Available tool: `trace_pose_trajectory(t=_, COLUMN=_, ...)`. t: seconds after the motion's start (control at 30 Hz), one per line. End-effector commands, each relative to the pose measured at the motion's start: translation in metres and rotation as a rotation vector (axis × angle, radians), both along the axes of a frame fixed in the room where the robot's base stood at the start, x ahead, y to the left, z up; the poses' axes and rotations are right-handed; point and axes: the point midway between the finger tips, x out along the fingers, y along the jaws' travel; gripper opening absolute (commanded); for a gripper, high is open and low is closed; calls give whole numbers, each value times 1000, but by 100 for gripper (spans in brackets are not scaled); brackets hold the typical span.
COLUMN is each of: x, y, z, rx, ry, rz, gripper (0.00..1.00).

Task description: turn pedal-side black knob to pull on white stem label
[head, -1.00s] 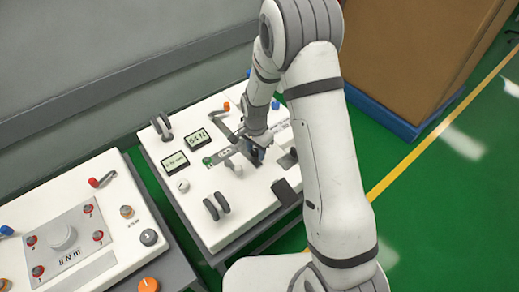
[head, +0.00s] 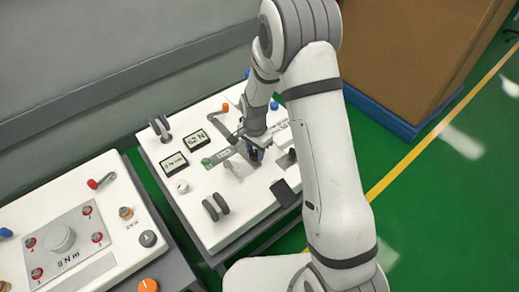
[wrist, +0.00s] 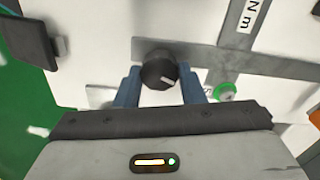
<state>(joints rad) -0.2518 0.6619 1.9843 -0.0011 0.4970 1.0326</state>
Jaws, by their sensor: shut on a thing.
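The black knob (wrist: 157,72) shows in the wrist view between my blue fingertips, with a short white pointer line on its face. My gripper (wrist: 160,82) is shut on it. In the head view my gripper (head: 255,153) is over the right part of the white console (head: 238,206) and hides the knob. A black pedal-like pad (head: 285,193) sits at the console's near right edge and also shows at the upper left of the wrist view (wrist: 28,42). Labels around the knob are partly covered, and I cannot read a pull mark.
A second white console (head: 115,205) is at left. Brown boxes (head: 420,50) stand behind on a blue base.

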Motion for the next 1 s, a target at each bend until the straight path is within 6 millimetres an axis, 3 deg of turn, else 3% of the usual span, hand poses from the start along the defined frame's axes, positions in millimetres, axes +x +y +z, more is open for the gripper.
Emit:
trace_pose_trajectory(t=0.63, x=-1, y=4, z=0, rx=2, ry=-1, rz=2, gripper=13)
trace_pose_trajectory(t=0.67, x=0, y=4, z=0, rx=3, ry=-1, rz=2, gripper=38)
trace_pose_trajectory(t=0.9, x=0, y=2, z=0, rx=1, ry=-1, rz=1, gripper=57)
trace_pose_trajectory(t=1.0, x=0, y=2, z=0, rx=1, ry=-1, rz=1, gripper=57)
